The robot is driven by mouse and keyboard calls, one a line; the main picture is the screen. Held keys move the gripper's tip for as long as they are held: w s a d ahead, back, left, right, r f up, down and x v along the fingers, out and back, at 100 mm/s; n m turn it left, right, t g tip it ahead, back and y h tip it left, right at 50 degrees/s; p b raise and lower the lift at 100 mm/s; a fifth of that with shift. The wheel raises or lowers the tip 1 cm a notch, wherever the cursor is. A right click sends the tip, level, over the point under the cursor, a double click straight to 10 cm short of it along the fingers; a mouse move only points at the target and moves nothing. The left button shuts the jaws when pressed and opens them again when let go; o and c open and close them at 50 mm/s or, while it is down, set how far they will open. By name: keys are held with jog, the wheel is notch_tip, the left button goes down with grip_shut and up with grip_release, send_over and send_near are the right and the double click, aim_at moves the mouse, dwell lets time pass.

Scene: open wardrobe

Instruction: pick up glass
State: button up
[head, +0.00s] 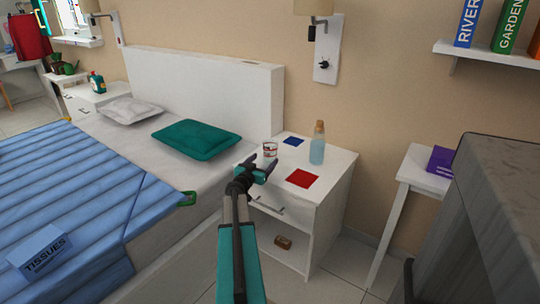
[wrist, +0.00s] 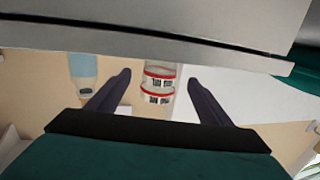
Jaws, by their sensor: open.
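The glass (head: 270,149) is small and clear with red bands and dark print. It stands upright on the white nightstand (head: 335,163), near its left edge by the bed. My gripper (head: 259,164) is open and empty, in front of the glass in the head view. In the wrist view, which looks upside down, the glass (wrist: 158,88) shows between the two spread dark fingers of my gripper (wrist: 159,77). I cannot tell whether the fingers are around it or still short of it.
A corked blue bottle (head: 317,145) stands right of the glass; it also shows in the wrist view (wrist: 84,68). A blue square (head: 293,141) and a red square (head: 302,178) lie flat on the nightstand. The bed with a green pillow (head: 196,139) is to the left.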

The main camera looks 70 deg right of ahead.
aim_at(267, 158)
jog(key=shift+d, duration=1.2)
jog(key=shift+d+f, duration=0.1)
jog(key=shift+s+d+f+b, duration=0.1)
jog(key=shift+d+f+b, duration=0.1)
jog(key=shift+d+b, duration=0.4)
jog(key=shift+s+d+f+b, duration=0.1)
jog(key=shift+d+f+b, duration=0.15)
jog(key=shift+d, duration=0.5)
jog(key=shift+d+r, duration=0.15)
jog(key=shift+d, duration=0.95)
jog(key=shift+c, duration=0.2)
jog(key=c, duration=1.2)
jog(key=shift+o, duration=0.2)
jog(key=shift+r, duration=0.1)
notch_tip(267, 158, up, 18)
jog(key=p, duration=0.6)
